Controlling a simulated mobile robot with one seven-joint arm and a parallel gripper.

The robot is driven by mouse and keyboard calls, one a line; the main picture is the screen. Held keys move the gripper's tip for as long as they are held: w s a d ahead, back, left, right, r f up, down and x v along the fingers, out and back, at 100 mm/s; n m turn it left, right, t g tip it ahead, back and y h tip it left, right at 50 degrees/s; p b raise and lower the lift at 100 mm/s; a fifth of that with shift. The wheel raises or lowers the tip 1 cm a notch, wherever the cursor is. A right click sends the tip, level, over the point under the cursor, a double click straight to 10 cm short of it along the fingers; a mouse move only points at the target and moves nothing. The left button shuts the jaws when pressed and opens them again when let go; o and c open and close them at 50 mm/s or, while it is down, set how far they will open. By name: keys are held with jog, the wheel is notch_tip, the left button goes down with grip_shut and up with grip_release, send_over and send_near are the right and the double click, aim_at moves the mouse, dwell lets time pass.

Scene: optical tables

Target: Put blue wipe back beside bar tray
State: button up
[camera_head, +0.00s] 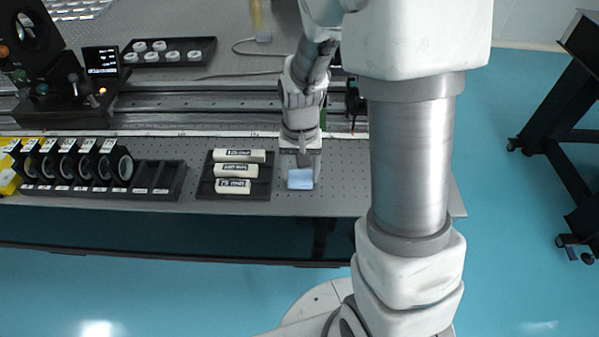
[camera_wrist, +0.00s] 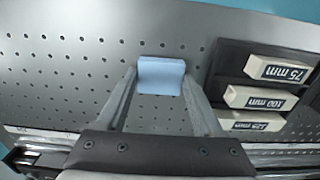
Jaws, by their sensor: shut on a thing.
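The blue wipe (camera_head: 300,179) is a small light-blue folded pad at the front of the perforated table, just right of the bar tray. In the wrist view the blue wipe (camera_wrist: 161,75) sits between my fingertips. My gripper (camera_head: 301,170) points down over it and is shut on it; it also shows in the wrist view (camera_wrist: 160,88). The bar tray (camera_head: 205,186) is black and holds white labelled bars; its edge (camera_wrist: 217,72) shows right of the wipe in the wrist view. Whether the wipe touches the table is hard to tell.
A black rack (camera_head: 150,182) with several round lenses stands left of the bar tray. A rail (camera_head: 200,104) runs along the table behind. A black tray of white caps (camera_head: 205,57) lies farther back. The perforated surface (camera_wrist: 60,75) beside the wipe is bare.

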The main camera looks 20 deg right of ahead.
aim_at(300, 176)
jog(key=shift+f, duration=0.15)
jog(key=shift+f, duration=0.15)
jog(key=o, duration=1.2)
notch_tip(300, 176, up, 12)
jog(key=p, duration=0.3)
jog(key=shift+s+r+n+t, duration=0.6)
jog(key=shift+s+r+t, duration=0.35)
jog(key=shift+s+r, duration=1.35)
jog(key=shift+s+r+n+t, duration=0.6)
jog(key=shift+s+r+t, duration=0.3)
jog(key=shift+s+r, duration=1.4)
jog(key=shift+s+r+n+t, duration=0.6)
jog(key=shift+s+r+t, duration=0.35)
jog(key=shift+s+r, duration=1.3)
